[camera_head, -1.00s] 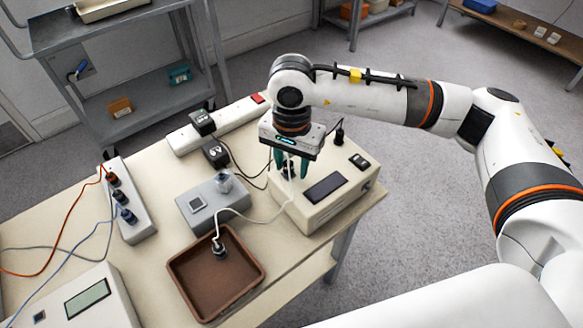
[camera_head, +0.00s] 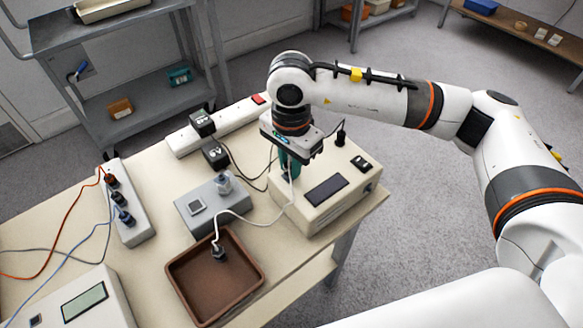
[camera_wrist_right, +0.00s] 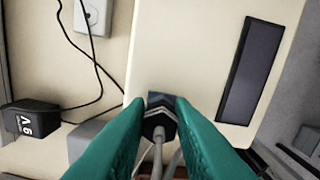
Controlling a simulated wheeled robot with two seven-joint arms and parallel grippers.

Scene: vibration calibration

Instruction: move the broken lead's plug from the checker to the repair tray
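The cream checker (camera_head: 345,201) with a dark display stands at the table's right end. My right gripper (camera_head: 290,172) points down over its left part. In the right wrist view its green fingers (camera_wrist_right: 163,112) are closed around a dark hexagonal plug (camera_wrist_right: 159,124) with a pale cable. A dark square patch shows behind the plug; I cannot tell whether the plug is still seated. A white lead (camera_head: 262,221) runs from there to another dark plug (camera_head: 218,252) in the brown tray (camera_head: 190,291). My left gripper is not in view.
A grey box (camera_head: 190,215) with a small screen stands between the tray and a power strip (camera_head: 185,140) with black adapters (camera_head: 215,154). Another strip (camera_head: 137,228) with coloured leads and a meter (camera_head: 105,312) are at left. Cables cross the table.

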